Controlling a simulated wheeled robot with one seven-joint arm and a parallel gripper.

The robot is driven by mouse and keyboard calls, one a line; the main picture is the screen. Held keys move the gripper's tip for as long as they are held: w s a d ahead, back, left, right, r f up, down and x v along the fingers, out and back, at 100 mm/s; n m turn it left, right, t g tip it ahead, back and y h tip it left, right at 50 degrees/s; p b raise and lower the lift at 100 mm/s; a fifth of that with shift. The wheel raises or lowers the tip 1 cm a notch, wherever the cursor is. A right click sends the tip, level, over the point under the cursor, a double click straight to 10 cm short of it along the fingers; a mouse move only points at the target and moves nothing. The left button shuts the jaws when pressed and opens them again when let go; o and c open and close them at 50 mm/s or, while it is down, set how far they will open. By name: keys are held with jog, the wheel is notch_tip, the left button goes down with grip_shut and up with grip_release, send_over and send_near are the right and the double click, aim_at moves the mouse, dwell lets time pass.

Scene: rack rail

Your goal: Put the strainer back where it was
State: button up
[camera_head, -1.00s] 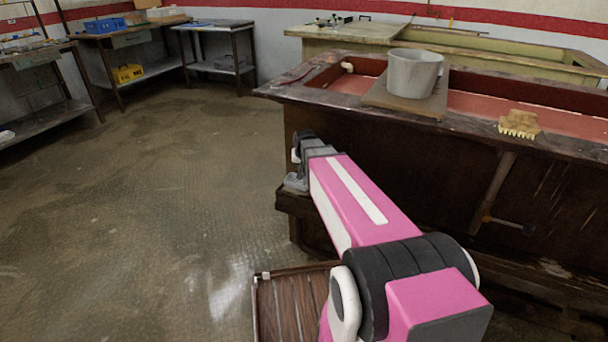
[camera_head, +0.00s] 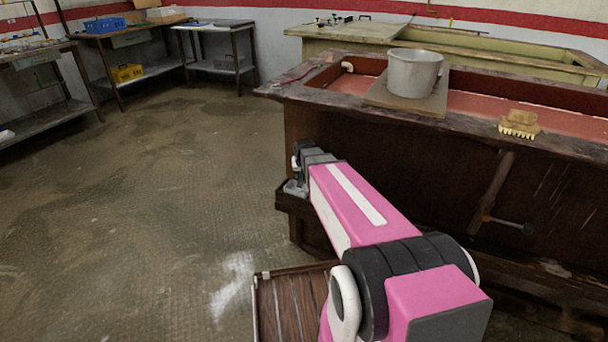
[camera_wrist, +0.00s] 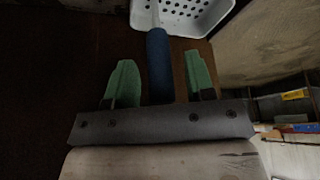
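The strainer (camera_wrist: 185,14) shows at the top of the wrist view, with a white bowl full of holes and a blue handle (camera_wrist: 159,65) pointing toward me. My gripper (camera_wrist: 159,58) has its two green fingers spread, one on each side of the handle, with a gap on both sides. It is open and not closed on the handle. A brown wooden surface lies below the handle. In the head view the end of my arm is beside a low dark ledge (camera_head: 289,203) at the left end of the wooden trough; I cannot make out the strainer there.
The wooden trough (camera_head: 390,150) fills the right side. On it are a grey pot (camera_head: 414,75) on a board (camera_head: 385,100) and a brush (camera_head: 519,125). Side tables with a blue crate (camera_head: 104,25) and a yellow crate (camera_head: 127,73) stand far left. The floor (camera_head: 140,200) on the left is clear.

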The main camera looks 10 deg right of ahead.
jog(key=shift+r, duration=0.15)
jog(key=d+v, duration=0.1)
jog(key=v, duration=1.1)
jog(key=s+f+n+g, duration=0.1)
jog(key=s+f+g, duration=0.1)
jog(key=s+f, duration=0.3)
jog(key=s+f+g, duration=0.2)
jog(key=s+f, duration=0.4)
jog(key=s, duration=0.5)
jog(key=shift+s+n+g+y, duration=0.3)
jog(key=shift+n+y, duration=0.1)
jog(key=shift+a, duration=0.1)
